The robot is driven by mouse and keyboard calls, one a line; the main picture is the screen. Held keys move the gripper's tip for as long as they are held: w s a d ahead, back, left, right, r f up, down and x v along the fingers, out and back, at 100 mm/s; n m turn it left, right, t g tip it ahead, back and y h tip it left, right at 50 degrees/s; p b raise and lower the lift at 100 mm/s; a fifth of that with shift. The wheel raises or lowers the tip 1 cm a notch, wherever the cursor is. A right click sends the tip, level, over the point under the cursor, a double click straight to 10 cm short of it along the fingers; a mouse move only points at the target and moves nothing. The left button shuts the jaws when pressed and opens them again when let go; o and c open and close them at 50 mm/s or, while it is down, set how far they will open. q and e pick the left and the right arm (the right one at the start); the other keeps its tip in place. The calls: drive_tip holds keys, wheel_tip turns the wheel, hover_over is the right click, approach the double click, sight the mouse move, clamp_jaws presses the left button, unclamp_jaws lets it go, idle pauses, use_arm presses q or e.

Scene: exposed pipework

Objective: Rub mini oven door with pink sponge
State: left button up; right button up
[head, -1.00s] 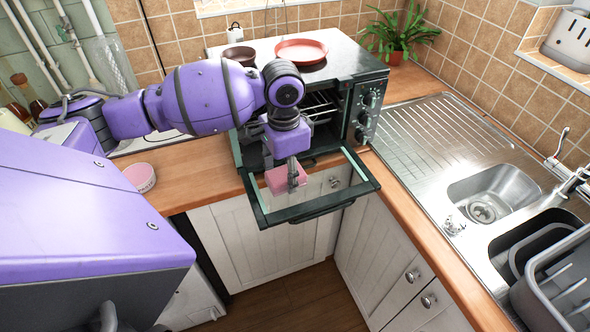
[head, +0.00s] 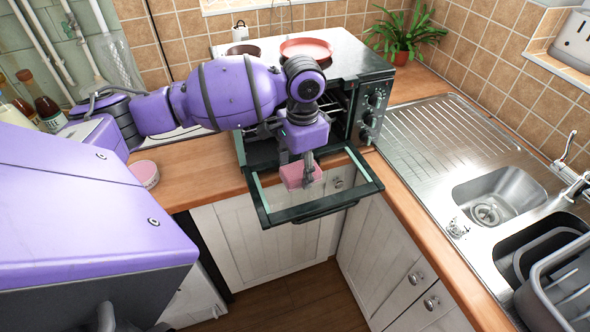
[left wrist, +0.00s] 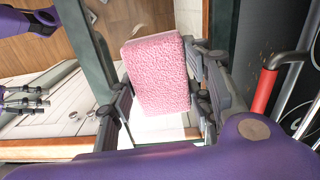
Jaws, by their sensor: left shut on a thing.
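The mini oven (head: 345,75) stands on the counter corner with its door (head: 318,210) folded down, glass facing up. My left gripper (head: 308,178) is shut on the pink sponge (head: 296,175) and holds it over the door's glass, near the oven side. The sponge also shows in the left wrist view (left wrist: 158,75), gripped between the fingers (left wrist: 165,95). I cannot tell whether the sponge touches the glass. My right gripper does not show clearly in the head view.
A red plate (head: 304,48) and a dark bowl (head: 243,50) sit on the oven top. A plant (head: 400,35) stands behind it. The sink (head: 500,195) is at the right. A pink tub (head: 145,173) is on the counter at the left.

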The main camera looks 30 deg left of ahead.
sight(284, 173)
use_arm(q)
drive_tip(key=shift+w+d, duration=1.2)
drive_tip(key=shift+w, duration=0.25)
drive_tip(key=shift+w+d, duration=1.2)
drive_tip(key=shift+w, duration=0.2)
drive_tip(key=shift+r, duration=0.1)
drive_tip(key=shift+s+a, duration=1.25)
drive_tip(key=shift+s, duration=0.2)
drive_tip(key=shift+s+a+f, duration=0.2)
drive_tip(key=shift+s+a, duration=0.6)
drive_tip(key=shift+s, duration=0.2)
drive_tip(key=shift+s+a+f, duration=0.15)
drive_tip(key=shift+s+a, duration=0.65)
drive_tip(key=shift+s, duration=0.15)
drive_tip(key=shift+s+a, duration=0.95)
drive_tip(key=shift+s, duration=0.15)
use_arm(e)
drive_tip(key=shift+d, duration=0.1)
use_arm(q)
drive_tip(key=shift+r, duration=0.2)
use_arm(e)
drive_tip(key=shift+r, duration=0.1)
